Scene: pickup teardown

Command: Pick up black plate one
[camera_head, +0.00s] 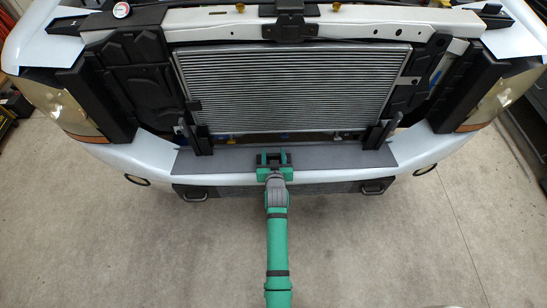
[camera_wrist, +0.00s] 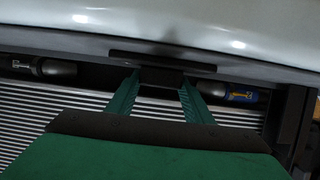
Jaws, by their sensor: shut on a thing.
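My gripper (camera_head: 272,158) is green and sits over the dark strip on top of the white bumper, below the radiator, near the middle of the head view. In the wrist view its two green fingers (camera_wrist: 159,92) are shut on a small black block joined to a wider, flat black plate (camera_wrist: 162,60). I take this to be black plate one. The plate lies across just beyond the fingertips. In the head view it is mostly hidden by my gripper and hard to tell from the dark strip. I cannot tell whether it touches the bumper.
The radiator (camera_head: 290,90) stands behind my gripper, with black upright brackets (camera_head: 196,138) (camera_head: 380,132) at its lower corners. The white bumper (camera_head: 140,157) curves across the front. A cylinder with a blue and yellow label (camera_wrist: 241,97) lies near the right finger. The floor in front is clear.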

